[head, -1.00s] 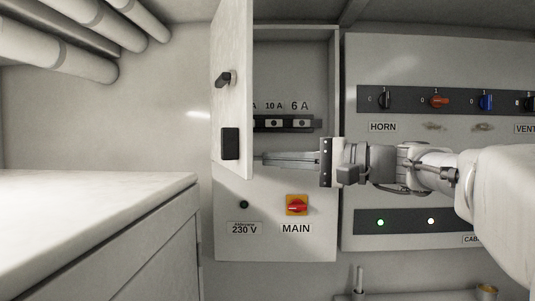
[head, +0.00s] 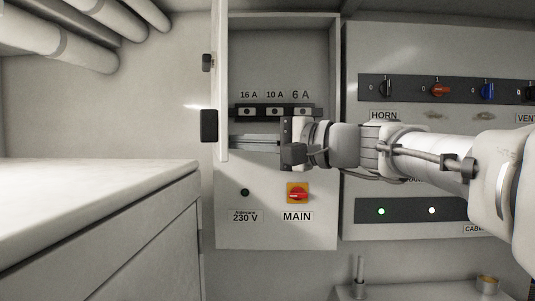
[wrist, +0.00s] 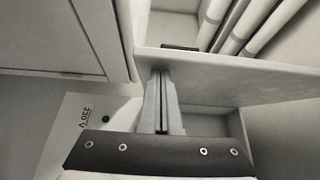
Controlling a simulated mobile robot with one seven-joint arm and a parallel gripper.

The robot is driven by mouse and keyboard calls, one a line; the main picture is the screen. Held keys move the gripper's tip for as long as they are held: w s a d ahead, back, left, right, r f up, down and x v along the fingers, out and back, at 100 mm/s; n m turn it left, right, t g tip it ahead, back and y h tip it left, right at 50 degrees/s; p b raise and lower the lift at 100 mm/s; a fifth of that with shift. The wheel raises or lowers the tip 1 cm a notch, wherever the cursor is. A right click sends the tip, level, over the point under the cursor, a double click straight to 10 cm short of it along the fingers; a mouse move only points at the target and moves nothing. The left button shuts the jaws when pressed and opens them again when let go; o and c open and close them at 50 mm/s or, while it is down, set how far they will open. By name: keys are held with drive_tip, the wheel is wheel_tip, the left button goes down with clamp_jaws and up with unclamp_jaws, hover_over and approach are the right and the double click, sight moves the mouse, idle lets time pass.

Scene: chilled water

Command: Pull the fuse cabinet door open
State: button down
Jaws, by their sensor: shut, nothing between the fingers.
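The fuse cabinet door (head: 221,80) stands wide open at the left of the fuse cabinet (head: 275,55), seen nearly edge-on in the head view. Its dark knob (head: 207,62) and black block (head: 209,126) are on the outer face, to the left. My gripper (head: 234,143) is shut and empty, pointing left across the cabinet opening, its tips at the door's inner side. In the wrist view my gripper (wrist: 161,74) reaches up to the door panel (wrist: 230,68). I cannot tell whether the tips touch it.
Inside the cabinet is a fuse row (head: 275,112), labelled 16 A, 10 A and 6 A. Below sits a red MAIN switch (head: 298,193). A switch panel (head: 410,55) is to the right, a worktop (head: 90,200) at left, pipes (head: 75,40) above it.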

drive_tip(key=s+a+m+t+h+b, duration=0.1)
drive_tip(key=s+a+b, duration=0.1)
drive_tip(key=a, duration=0.8)
drive_tip(key=shift+t+b, duration=0.3)
drive_tip(key=shift+d, duration=0.1)
